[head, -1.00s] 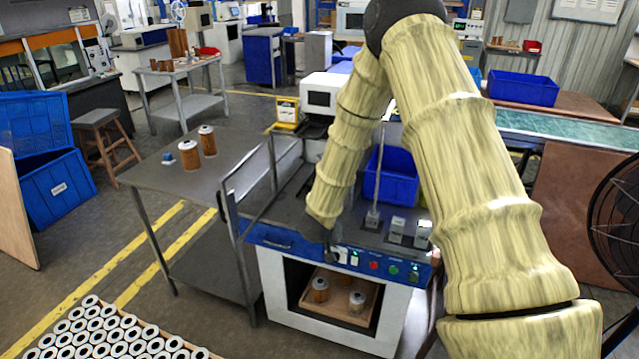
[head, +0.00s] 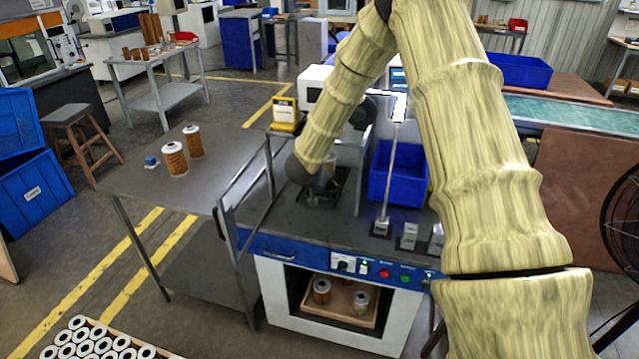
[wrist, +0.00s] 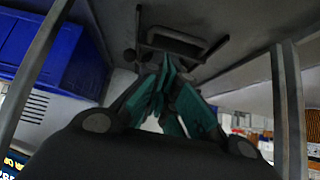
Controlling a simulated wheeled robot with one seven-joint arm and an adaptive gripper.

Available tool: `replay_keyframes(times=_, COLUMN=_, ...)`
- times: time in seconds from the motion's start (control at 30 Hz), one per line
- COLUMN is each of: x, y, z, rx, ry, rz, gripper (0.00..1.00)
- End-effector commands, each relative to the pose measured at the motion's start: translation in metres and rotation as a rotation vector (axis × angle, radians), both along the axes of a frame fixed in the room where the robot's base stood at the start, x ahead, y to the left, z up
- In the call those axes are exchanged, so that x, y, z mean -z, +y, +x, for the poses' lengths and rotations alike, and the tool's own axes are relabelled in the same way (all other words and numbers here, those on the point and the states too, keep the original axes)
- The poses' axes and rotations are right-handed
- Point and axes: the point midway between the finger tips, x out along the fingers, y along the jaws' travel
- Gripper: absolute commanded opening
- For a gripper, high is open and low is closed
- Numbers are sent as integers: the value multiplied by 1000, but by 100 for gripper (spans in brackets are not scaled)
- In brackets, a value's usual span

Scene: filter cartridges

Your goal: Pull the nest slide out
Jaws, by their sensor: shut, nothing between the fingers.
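The nest slide appears as a dark plate (head: 340,188) on the grey machine top, inside the guard frame; my wrist partly covers it. In the wrist view a dark bracket-like part (wrist: 175,42), probably its handle, lies just beyond my fingertips. My gripper (head: 318,200) is low over the machine top at the slide's near side. In the wrist view its teal-padded fingers (wrist: 166,75) are closed together and empty. I cannot tell whether the tips touch the bracket.
The guard's upright bars (head: 270,180) stand close to the arm. A blue bin (head: 392,175) and small grey blocks (head: 409,236) lie to the right. The front panel (head: 340,264) has buttons. Two cartridges stand on the left table (head: 215,175); more sit in the lower opening (head: 322,290).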

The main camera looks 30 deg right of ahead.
Motion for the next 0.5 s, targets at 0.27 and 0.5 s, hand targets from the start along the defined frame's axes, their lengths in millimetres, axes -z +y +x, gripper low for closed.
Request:
replay_keyframes(times=0.27, x=26, y=-19, z=14, rx=3, ry=1, rz=1, gripper=0)
replay_keyframes(times=0.5, x=45, y=-34, z=24, rx=4, ry=3, rz=1, gripper=0)
